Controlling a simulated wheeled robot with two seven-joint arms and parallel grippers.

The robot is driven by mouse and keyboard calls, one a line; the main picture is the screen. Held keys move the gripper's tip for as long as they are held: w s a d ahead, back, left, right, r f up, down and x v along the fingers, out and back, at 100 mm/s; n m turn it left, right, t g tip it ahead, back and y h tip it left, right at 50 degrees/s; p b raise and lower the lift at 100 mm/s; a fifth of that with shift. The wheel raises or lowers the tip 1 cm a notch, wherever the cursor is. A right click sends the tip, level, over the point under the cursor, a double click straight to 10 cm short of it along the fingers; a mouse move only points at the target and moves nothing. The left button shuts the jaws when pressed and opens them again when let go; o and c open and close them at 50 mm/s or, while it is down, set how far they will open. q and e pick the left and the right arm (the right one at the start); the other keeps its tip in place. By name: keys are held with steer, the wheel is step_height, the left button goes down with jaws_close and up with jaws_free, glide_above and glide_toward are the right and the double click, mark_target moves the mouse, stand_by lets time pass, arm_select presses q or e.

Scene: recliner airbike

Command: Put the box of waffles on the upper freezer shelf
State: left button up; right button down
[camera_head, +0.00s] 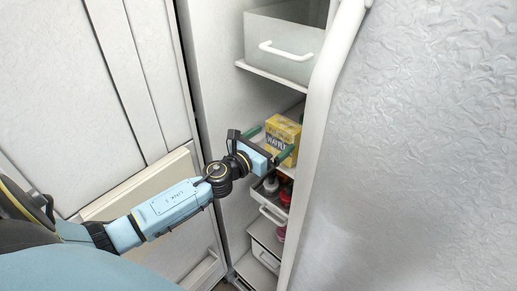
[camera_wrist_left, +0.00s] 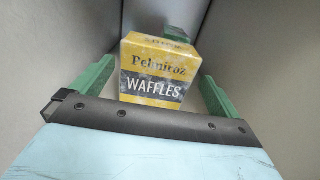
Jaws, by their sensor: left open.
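The box of waffles (camera_head: 283,141) is yellow with a dark band and stands inside the open freezer, on a shelf below the upper drawer. In the left wrist view the box (camera_wrist_left: 155,72) reads "Pelmiroz WAFFLES" and looks upright. My left gripper (camera_head: 270,143) is open, with its green fingers at either side of the box. The left wrist view shows the fingers (camera_wrist_left: 155,88) apart with the box between them; I cannot tell whether they touch it. The box's lower part is hidden behind the gripper. My right gripper is not in view.
A translucent drawer (camera_head: 282,58) with a white handle is above the box. Lower drawers (camera_head: 268,212) hold dark and red items. The freezer door (camera_head: 420,150) stands open at right, close to the opening. A pale cabinet (camera_head: 95,90) is at left.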

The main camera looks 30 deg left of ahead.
arm_select(q)
steer(key=shift+s+a+b, duration=0.15)
steer(key=shift+s+a, duration=0.05)
steer(key=shift+s, duration=1.15)
steer(key=shift+s+a+b, duration=0.15)
steer(key=shift+s, duration=1.2)
steer(key=s+a+f+n+g+y, duration=0.25)
steer(key=f+n, duration=0.35)
steer(key=f, duration=0.5)
steer(key=s+a+f+n+g+y, duration=0.1)
steer(key=s+f+n+g, duration=0.25)
steer(key=f+n, duration=0.55)
steer(key=s+f+n+g, duration=0.25)
steer(key=s+f, duration=0.25)
steer(key=f, duration=0.3)
steer(key=s+f+n+g, duration=0.1)
steer(key=s+f+n, duration=0.2)
steer(key=s+f, duration=0.35)
steer(key=s+d+f+n+g, duration=0.2)
steer(key=s+f+n, duration=0.3)
steer(key=s, duration=0.4)
steer(key=s+d+f+n+g, duration=0.3)
steer(key=s+d+f+n, duration=0.1)
steer(key=s, duration=0.5)
steer(key=s+d+f+n+g, duration=0.2)
steer(key=s+d+f+n, duration=0.3)
steer(key=s, duration=0.5)
steer(key=shift+f+n+h, duration=0.35)
steer(key=shift+f+h, duration=0.1)
steer(key=shift+f, duration=0.3)
